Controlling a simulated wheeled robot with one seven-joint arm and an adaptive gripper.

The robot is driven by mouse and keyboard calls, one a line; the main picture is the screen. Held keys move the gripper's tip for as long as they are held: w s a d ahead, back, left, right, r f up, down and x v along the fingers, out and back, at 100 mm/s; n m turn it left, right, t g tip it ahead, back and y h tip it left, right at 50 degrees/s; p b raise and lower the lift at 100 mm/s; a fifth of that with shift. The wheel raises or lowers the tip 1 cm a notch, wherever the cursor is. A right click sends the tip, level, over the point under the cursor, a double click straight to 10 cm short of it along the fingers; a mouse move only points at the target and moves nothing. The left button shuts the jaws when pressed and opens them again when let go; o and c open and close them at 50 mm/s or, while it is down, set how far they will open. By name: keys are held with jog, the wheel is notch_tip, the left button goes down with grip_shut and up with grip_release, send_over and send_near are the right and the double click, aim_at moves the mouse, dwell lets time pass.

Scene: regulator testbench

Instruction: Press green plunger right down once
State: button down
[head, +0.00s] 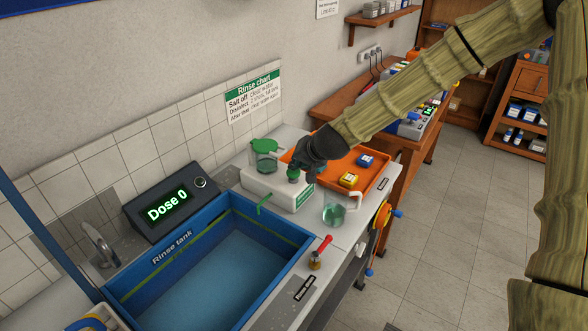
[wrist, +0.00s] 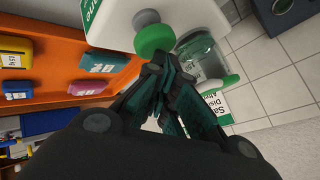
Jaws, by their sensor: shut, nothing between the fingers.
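The green plunger (head: 293,175) stands on top of a white dispenser box (head: 262,186) beside the blue rinse tank. In the wrist view the plunger (wrist: 154,40) shows as a round green knob next to a grey round part, on the white box (wrist: 110,22). My gripper (wrist: 166,72) is shut and empty, its fingertips close to the plunger's edge in the picture. In the head view my gripper (head: 309,173) is just right of the plunger and partly overlaps it. I cannot tell whether they touch. The display (head: 167,205) reads "Dose 0".
A glass jar with a green lid (head: 265,147) stands close behind the dispenser. An orange tray (head: 373,187) with small boxes lies to the right. The blue rinse tank (head: 270,237) is empty of objects.

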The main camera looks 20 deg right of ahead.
jog(key=shift+f+b, duration=0.3)
jog(key=shift+f, duration=0.2)
dwell(0.4)
jog(key=shift+r, duration=0.2)
jog(key=shift+r+p, duration=1.25)
jog(key=shift+r, duration=0.15)
jog(key=shift+r+p, duration=2)
jog(key=shift+r, duration=0.5)
